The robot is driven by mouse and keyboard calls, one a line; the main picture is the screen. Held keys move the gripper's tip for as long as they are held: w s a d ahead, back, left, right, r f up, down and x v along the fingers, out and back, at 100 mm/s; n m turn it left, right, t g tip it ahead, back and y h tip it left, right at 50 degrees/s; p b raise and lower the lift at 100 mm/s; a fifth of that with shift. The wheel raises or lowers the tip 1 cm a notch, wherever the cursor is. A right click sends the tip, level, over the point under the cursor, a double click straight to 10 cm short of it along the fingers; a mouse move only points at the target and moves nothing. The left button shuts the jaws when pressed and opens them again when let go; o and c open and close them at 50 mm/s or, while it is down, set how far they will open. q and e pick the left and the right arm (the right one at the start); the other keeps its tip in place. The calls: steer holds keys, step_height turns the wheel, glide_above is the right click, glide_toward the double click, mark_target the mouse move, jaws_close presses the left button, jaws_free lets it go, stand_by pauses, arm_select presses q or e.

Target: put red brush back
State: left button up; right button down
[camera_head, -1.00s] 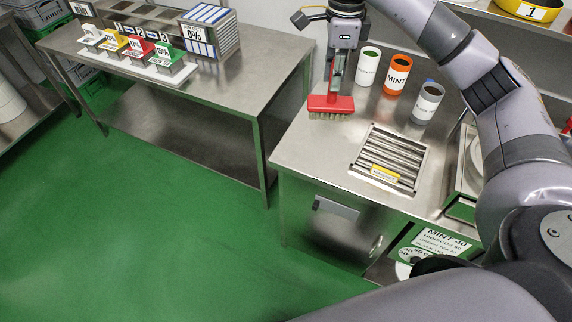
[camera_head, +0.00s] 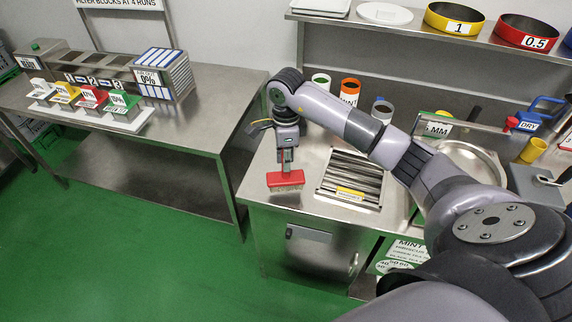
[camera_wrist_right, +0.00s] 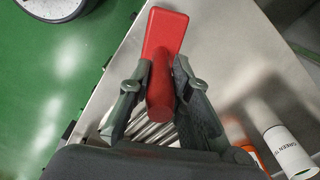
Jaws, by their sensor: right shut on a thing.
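The red brush (camera_head: 285,179) has a red block, a red handle and pale bristles underneath. My right gripper (camera_head: 286,158) is shut on its handle from above, at the left part of the steel counter (camera_head: 262,160). I cannot tell whether the bristles touch the counter. In the right wrist view, both fingers of my right gripper (camera_wrist_right: 160,85) close around the handle of the red brush (camera_wrist_right: 165,32), and the block extends past the fingertips. My left gripper is not in view.
A slatted grate (camera_head: 352,172) lies right of the brush. White, orange and grey labelled canisters (camera_head: 350,90) stand behind, close to my right arm. A side table (camera_head: 175,125) with a dispenser is at left. A shelf (camera_head: 390,22) with sieves runs along the back.

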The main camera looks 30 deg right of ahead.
step_height(320, 180, down, 3)
steer(key=shift+f+p, duration=0.15)
steer(key=shift+p, duration=0.2)
steer(key=shift+f, duration=0.2)
steer(key=c, duration=1.5)
jaws_free()
steer(key=shift+r, duration=0.2)
